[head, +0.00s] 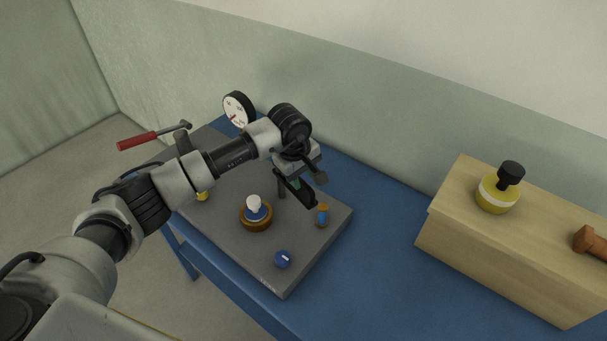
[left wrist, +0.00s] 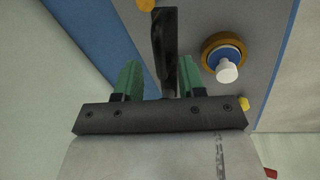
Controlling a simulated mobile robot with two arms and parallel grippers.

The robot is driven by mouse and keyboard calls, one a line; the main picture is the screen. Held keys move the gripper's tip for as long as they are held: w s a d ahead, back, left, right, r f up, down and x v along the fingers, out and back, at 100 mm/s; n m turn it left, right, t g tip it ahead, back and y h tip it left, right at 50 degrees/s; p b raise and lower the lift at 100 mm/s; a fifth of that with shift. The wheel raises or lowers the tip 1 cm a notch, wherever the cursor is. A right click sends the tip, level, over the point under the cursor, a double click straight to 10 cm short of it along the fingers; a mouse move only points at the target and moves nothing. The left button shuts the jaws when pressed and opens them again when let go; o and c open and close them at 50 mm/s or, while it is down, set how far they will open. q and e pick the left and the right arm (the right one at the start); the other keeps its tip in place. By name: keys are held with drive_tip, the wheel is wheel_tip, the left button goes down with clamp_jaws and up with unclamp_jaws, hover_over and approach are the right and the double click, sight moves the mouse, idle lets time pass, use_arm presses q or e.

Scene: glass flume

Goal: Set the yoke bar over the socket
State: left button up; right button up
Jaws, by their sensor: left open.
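The socket appears to be the brown ring (head: 257,224) with a blue centre and a white knob standing in it, on the grey plate. It also shows at the upper right of the left wrist view (left wrist: 208,44). A black bar (head: 303,194), which I take as the yoke bar, is on a dark post behind and right of the ring. My left gripper (head: 294,181) is over the bar, open. In the left wrist view the bar (left wrist: 164,35) runs between the two green fingers, with a gap on each side. My right gripper is not in view.
The grey plate (head: 230,236) lies on a blue table (head: 375,245). A dial gauge (head: 238,109) and red-handled lever (head: 137,141) stand behind.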

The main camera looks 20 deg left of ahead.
use_arm(q)
drive_tip(key=shift+w+d+f, duration=0.1)
drive_tip(key=shift+f, duration=0.45)
drive_tip(key=shift+w+d+f, duration=0.1)
drive_tip(key=shift+f, duration=0.4)
clamp_jaws()
